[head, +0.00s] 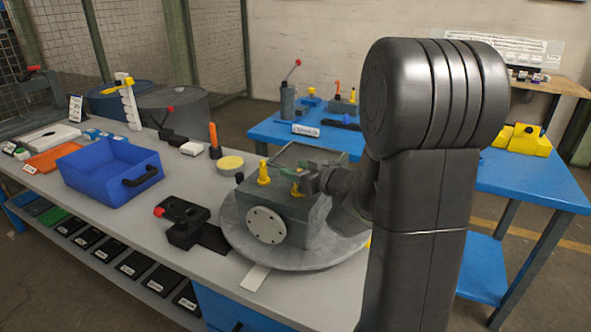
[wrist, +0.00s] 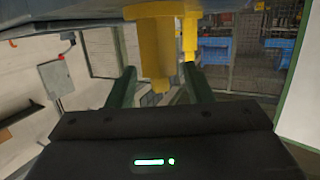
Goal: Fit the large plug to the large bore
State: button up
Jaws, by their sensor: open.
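A grey housing (head: 290,215) with a round flange on its front stands on a round turntable (head: 240,240). Two yellow plugs stand upright on its top: one at the left (head: 264,172) and one by my gripper (head: 297,188). My gripper (head: 308,171) is open at the housing's top. In the wrist view, which looks upside down, the nearer, wider yellow plug (wrist: 156,45) lies between the green fingers of my gripper (wrist: 160,78), with gaps at both sides. The thinner-looking yellow plug (wrist: 190,35) is behind it. The plugs' lower ends and the bores are hidden.
A blue bin (head: 110,172) stands on the grey bench at the left. A black fixture with a red knob (head: 182,220) lies beside the turntable. A yellow disc (head: 229,163) and an orange-handled tool (head: 213,140) are behind. A blue table (head: 500,178) stands behind my arm.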

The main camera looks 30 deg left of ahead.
jog(key=v, duration=1.3)
jog(key=shift+a, duration=0.15)
jog(key=x, duration=1.3)
jog(key=shift+w+a+f, duration=0.1)
jog(key=shift+a, duration=0.15)
jog(key=shift+r, duration=0.2)
